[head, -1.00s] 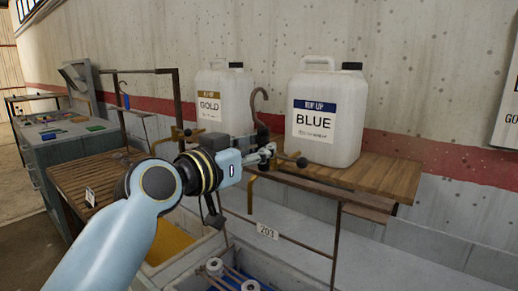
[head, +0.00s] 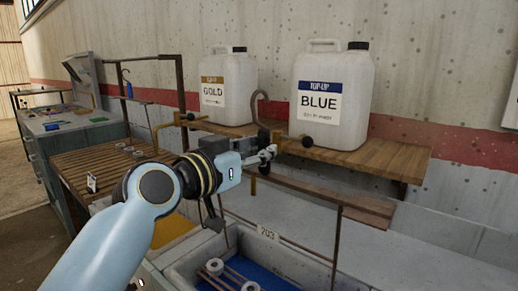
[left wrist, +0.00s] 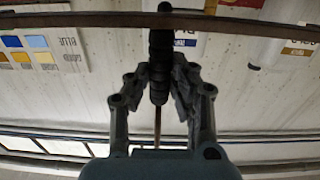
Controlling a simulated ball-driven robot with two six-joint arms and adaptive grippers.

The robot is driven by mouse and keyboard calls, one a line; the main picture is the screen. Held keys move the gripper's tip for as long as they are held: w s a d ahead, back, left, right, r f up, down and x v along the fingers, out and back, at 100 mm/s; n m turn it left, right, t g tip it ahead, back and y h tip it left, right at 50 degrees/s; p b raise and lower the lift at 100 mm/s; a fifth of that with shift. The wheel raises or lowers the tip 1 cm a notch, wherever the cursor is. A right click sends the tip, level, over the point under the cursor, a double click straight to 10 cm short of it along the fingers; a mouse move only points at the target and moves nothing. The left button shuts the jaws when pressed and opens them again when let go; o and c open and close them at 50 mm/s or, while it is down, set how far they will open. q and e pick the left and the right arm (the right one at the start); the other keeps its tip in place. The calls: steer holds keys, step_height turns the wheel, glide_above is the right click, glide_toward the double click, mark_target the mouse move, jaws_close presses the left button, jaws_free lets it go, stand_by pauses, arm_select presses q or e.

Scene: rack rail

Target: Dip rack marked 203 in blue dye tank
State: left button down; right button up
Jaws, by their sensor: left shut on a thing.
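My left gripper (head: 265,156) is shut on the dark ribbed grip of the hanging rack, whose grip (left wrist: 160,65) shows between the fingers in the left wrist view. A curved hook (head: 260,97) rises above the grip. The rack's thin frame hangs below, with a white tag reading 203 (head: 268,233) on its crossbar. White spools (head: 215,266) at its lower end are over or inside the blue dye tank (head: 285,262). I cannot tell whether they touch the dye. My right gripper is not in view.
GOLD (head: 228,85) and BLUE (head: 332,95) jugs stand on a wooden shelf (head: 380,153) behind the gripper. A yellow tank (head: 172,230) lies left of the blue one, partly behind my arm. A slatted bench (head: 85,172) and a grey cabinet (head: 70,135) are farther left.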

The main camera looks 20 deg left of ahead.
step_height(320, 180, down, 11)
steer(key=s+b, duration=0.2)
steer(key=b, duration=0.8)
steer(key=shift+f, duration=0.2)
stand_by(6.3)
